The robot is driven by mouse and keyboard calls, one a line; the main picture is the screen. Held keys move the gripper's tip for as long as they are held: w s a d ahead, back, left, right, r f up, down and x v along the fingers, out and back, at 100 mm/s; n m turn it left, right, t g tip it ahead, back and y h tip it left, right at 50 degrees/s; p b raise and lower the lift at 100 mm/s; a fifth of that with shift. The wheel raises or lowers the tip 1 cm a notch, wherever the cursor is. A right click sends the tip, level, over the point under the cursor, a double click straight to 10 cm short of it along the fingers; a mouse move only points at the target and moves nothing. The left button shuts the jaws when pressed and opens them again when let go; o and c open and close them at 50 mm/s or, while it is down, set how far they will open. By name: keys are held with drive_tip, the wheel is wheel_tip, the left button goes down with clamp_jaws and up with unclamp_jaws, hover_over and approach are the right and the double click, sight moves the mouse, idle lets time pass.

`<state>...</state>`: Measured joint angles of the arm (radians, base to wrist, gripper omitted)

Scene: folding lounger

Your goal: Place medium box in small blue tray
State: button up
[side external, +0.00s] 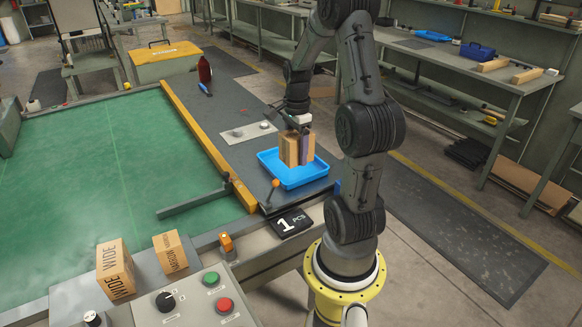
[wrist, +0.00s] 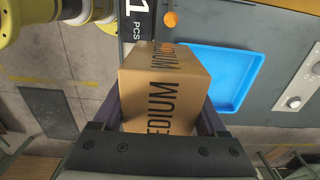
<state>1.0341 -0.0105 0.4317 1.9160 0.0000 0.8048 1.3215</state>
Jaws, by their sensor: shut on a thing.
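The medium box (wrist: 160,85) is a brown carton with "MEDIUM" printed on it, between the two fingers of my gripper (wrist: 165,118) in the wrist view. My gripper is shut on it. In the side view the box (side external: 290,150) is upright at the blue tray, with my gripper (side external: 297,135) at its top. The small blue tray (side external: 312,179) lies on the dark worktop; in the wrist view the tray (wrist: 236,72) shows beside and partly behind the box. I cannot tell whether the box touches the tray floor.
A "WIDE" box (side external: 115,268) and a "NARROW" box (side external: 170,252) stand at the front left. A "1 PCS" sign (side external: 290,222) and an orange-knobbed lever (side external: 275,184) are near the tray. A red bottle (side external: 205,71) stands farther back. A yellow rail (side external: 205,140) borders the green surface.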

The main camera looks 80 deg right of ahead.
drive_tip(key=shift+d, duration=0.35)
drive_tip(key=w+d+f, duration=0.4)
drive_tip(key=d, duration=0.3)
hover_over(284, 169)
drive_tip(key=f, duration=0.4)
drive_tip(key=shift+s+a+f, duration=0.35)
drive_tip(key=shift+a, duration=0.05)
drive_tip(key=shift+w+d+f, duration=0.25)
drive_tip(key=shift+d+f, duration=0.15)
drive_tip(key=shift+f, duration=1.65)
drive_tip(key=shift+f, duration=0.15)
drive_tip(key=o, duration=1.3)
